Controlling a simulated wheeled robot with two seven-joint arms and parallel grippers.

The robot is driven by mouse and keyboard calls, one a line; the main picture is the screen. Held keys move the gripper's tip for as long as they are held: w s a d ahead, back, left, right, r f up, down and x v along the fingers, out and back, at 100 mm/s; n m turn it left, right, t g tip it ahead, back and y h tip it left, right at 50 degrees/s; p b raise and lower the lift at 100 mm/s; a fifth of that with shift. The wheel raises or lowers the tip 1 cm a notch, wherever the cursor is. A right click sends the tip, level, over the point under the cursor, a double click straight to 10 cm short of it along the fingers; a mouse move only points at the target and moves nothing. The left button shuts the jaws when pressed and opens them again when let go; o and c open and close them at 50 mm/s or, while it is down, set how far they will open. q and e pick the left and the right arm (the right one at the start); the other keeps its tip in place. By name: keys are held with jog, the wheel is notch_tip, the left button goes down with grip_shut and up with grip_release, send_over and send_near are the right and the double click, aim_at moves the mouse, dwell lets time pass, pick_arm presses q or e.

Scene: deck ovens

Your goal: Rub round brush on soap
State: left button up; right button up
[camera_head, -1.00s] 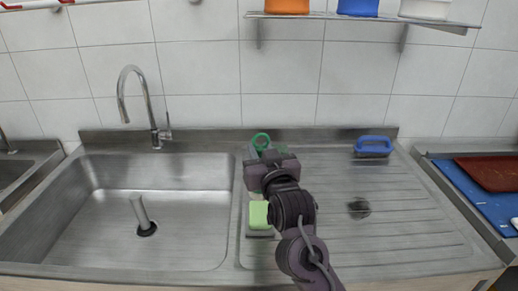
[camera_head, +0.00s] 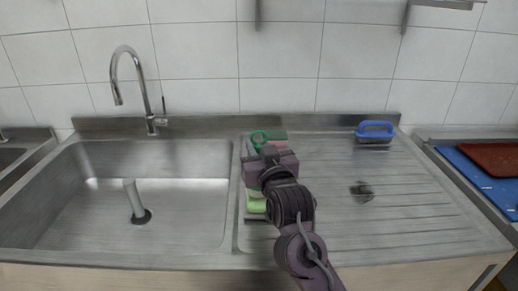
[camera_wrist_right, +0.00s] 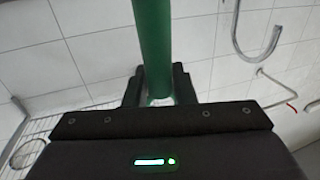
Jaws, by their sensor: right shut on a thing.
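My right gripper (camera_head: 266,152) is over the left edge of the ribbed drainboard, seen from behind. In the right wrist view its jaws (camera_wrist_right: 158,95) are shut on a green handle (camera_wrist_right: 153,45), which I take to be the round brush's. A green ring (camera_head: 260,138) shows just beyond the gripper in the head view. The brush head is hidden. A light green block (camera_head: 256,205), apparently the soap, lies partly covered by my gripper, on the near side of it. Whether the brush touches it cannot be told. My left gripper is not in view.
A sink basin (camera_head: 190,190) with an upright drain pipe (camera_head: 133,197) and a tap (camera_head: 142,85) is on the left. A blue-handled brush (camera_head: 375,130) and a dark scourer (camera_head: 362,190) lie on the drainboard (camera_head: 400,210). A pinkish-green item (camera_head: 277,143) is behind my gripper.

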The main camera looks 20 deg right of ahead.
dwell(0.3)
jog(key=shift+f, duration=0.55)
dwell(0.4)
dwell(0.5)
notch_tip(320, 180, up, 7)
jog(key=p, duration=0.7)
jog(key=shift+r, duration=0.1)
dwell(0.6)
